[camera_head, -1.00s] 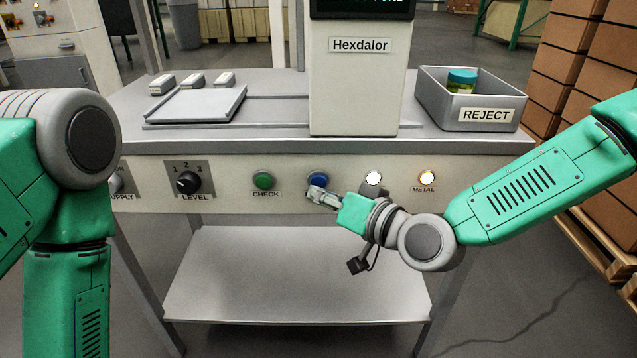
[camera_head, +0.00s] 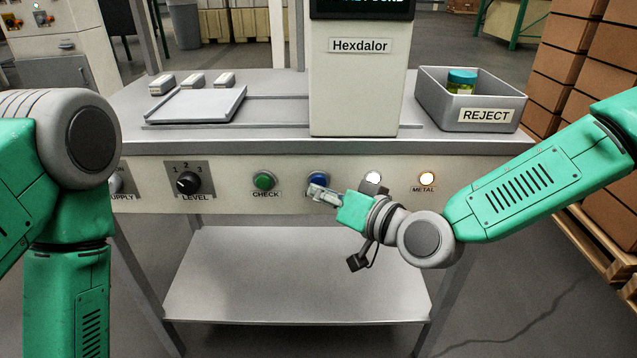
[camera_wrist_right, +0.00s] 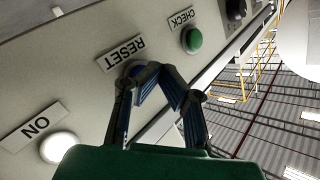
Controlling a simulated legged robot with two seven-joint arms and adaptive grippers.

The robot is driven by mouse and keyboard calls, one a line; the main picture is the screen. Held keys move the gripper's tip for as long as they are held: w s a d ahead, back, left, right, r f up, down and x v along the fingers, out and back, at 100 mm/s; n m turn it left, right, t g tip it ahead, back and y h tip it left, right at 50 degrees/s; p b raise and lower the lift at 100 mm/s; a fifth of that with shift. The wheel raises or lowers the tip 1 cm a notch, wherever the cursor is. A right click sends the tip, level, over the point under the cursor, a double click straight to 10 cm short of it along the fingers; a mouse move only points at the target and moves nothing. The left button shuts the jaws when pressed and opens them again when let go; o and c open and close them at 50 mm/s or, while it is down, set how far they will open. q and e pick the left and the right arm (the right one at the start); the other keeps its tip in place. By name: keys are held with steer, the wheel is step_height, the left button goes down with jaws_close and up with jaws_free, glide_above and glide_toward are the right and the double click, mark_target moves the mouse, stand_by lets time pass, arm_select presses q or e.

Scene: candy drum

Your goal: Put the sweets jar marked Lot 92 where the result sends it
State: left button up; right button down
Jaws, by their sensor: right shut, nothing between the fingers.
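A jar with a teal lid and yellow-green contents (camera_head: 461,82) stands in the grey bin labelled REJECT (camera_head: 485,127) at the right of the bench; I cannot read a lot mark on it. The machine labelled Hexdalor (camera_head: 358,90) stands in the middle, its screen cut off at the top. My right gripper (camera_head: 314,191) is shut and empty, just in front of the blue button (camera_head: 318,178). In the right wrist view its fingertips (camera_wrist_right: 160,72) are beside the RESET label (camera_wrist_right: 124,53). My left arm is at the left; its gripper is out of frame.
The panel has a LEVEL knob (camera_head: 188,183), a green CHECK button (camera_head: 264,180), a lit white lamp (camera_head: 373,178) and a lit METAL lamp (camera_head: 427,179). Stacked cartons (camera_head: 567,60) stand at right.

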steer(key=shift+w, duration=0.55)
stand_by(0.6)
steer(key=shift+s, duration=0.85)
steer(key=s+p, duration=0.1)
steer(key=s, duration=0.4)
steer(key=shift+p, duration=0.35)
stand_by(0.5)
